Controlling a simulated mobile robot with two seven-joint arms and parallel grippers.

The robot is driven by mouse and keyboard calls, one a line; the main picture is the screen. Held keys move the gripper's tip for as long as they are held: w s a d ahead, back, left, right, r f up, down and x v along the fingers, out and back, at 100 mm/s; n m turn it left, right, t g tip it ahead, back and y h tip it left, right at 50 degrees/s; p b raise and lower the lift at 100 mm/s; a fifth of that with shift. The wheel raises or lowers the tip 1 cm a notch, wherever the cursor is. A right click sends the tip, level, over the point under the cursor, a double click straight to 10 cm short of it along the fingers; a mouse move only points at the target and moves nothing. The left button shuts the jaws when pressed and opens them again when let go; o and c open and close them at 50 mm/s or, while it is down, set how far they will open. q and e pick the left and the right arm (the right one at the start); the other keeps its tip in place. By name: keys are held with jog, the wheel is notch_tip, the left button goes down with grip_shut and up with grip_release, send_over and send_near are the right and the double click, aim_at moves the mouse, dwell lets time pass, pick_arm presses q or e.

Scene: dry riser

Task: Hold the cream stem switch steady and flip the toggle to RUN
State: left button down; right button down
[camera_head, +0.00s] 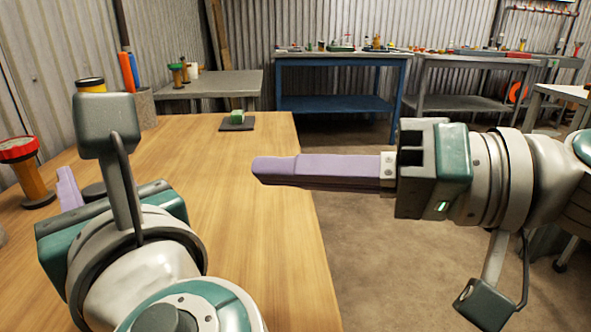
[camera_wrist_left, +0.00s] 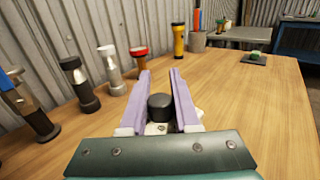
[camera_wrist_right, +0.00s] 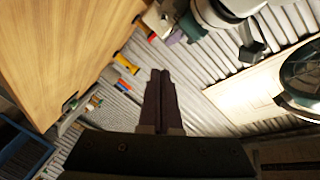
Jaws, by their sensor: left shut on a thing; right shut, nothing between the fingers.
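My left gripper (camera_wrist_left: 160,92) has its lilac fingers closed on either side of a black-capped thing (camera_wrist_left: 158,106) over the wooden table.
A green block (camera_head: 237,117) sits on a dark pad farther back. The table's middle (camera_head: 245,215) is clear.

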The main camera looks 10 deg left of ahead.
jog(key=s+a+f, duration=0.2)
jog(key=a+f, duration=0.1)
jog(key=a, duration=0.5)
dwell(0.4)
